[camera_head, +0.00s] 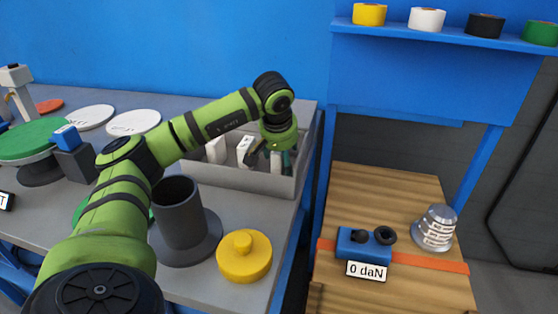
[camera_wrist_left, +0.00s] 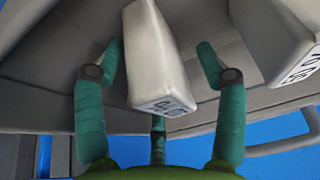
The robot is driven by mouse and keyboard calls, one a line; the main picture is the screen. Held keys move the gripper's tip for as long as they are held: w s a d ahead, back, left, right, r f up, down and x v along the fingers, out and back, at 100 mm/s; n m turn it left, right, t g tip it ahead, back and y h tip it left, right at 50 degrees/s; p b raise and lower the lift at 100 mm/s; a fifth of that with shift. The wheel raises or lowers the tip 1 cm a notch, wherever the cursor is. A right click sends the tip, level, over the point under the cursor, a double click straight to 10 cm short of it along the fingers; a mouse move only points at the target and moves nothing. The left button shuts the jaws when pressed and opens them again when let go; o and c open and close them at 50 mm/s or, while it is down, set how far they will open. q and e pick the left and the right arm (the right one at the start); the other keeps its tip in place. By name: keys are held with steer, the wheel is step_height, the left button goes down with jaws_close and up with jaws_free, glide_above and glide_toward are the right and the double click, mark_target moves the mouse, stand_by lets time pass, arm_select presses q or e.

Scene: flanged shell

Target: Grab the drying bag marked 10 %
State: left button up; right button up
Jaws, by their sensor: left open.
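A grey bin (camera_head: 240,180) on the grey bench holds several white bags, one standing at its left (camera_head: 216,150) and another by its middle (camera_head: 244,150). My left gripper (camera_head: 274,156) is over the right part of the bin, its fingers partly hidden by the arm. In the left wrist view my left gripper (camera_wrist_left: 160,60) is open, its teal fingers on either side of a white bag (camera_wrist_left: 150,55) with dark print on its end. Another printed white bag (camera_wrist_left: 275,40) is at the right. I cannot clearly read either marking. My right gripper is not in view.
A dark grey cylinder on a flange (camera_head: 180,215) and a yellow knobbed disc (camera_head: 244,256) stand before the bin. A wooden table (camera_head: 385,195) at the right holds a blue device reading 0 daN (camera_head: 365,245) and a silver shell (camera_head: 436,228). Tape rolls sit on a blue shelf (camera_head: 440,38).

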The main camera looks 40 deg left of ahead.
arm_select(q)
steer(key=c, duration=1.3)
steer(key=shift+r, duration=0.1)
